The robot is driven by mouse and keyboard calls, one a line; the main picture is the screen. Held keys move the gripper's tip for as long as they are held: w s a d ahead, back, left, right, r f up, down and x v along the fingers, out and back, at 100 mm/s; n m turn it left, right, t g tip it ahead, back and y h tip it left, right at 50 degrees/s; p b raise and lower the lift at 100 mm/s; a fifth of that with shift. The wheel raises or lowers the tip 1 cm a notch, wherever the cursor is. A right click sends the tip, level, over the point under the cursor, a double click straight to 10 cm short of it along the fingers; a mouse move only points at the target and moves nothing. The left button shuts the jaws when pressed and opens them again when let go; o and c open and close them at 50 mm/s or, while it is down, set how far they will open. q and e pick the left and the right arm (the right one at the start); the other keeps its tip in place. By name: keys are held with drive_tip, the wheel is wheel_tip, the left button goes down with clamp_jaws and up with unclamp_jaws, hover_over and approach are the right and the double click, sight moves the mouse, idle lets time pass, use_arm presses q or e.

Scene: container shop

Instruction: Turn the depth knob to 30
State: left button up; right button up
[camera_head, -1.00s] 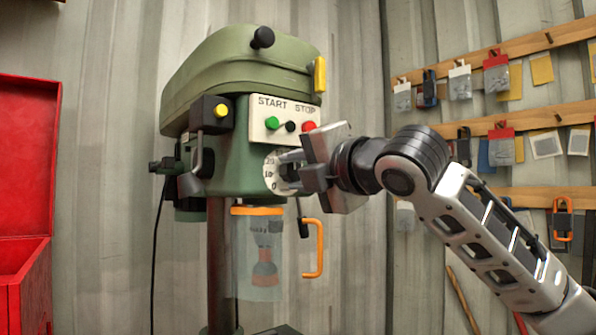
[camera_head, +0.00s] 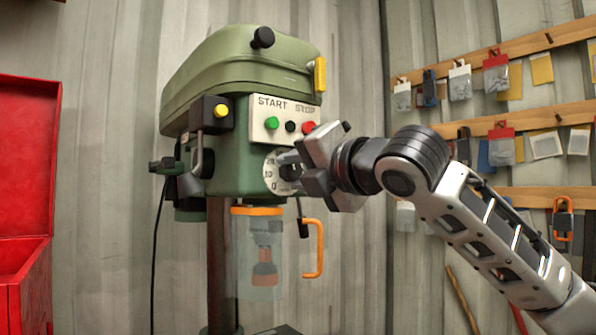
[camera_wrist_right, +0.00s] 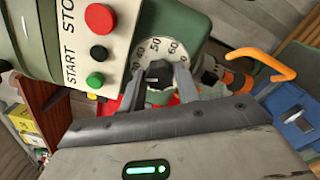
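The depth knob (camera_wrist_right: 158,72) is black and sits at the middle of a white numbered dial (camera_head: 270,172) on the front of the green drill press (camera_head: 233,130). In the head view, 20, 10 and 0 show on the dial's left side; the right wrist view shows 40, 50 and 60. My right gripper (camera_head: 291,170) is at the dial, its body tilted. In the right wrist view its fingers (camera_wrist_right: 158,82) stand on either side of the knob, close against it. The knob's pointer is hard to make out. My left gripper is not in view.
Above the dial is a white START/STOP panel (camera_head: 259,118) with green, black and red buttons, close to my gripper. A clear guard (camera_head: 250,277) and an orange handle (camera_head: 321,248) are below. A red box (camera_head: 27,150) stands at the left; racks (camera_head: 540,117) hang at the right.

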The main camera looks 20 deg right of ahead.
drive_tip(key=shift+o, duration=1.4)
use_arm(q)
drive_tip(key=b, duration=0.1)
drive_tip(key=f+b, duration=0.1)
drive_tip(key=b, duration=0.1)
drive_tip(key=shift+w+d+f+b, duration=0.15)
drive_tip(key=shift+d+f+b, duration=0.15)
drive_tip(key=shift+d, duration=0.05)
use_arm(e)
drive_tip(key=v, duration=1.6)
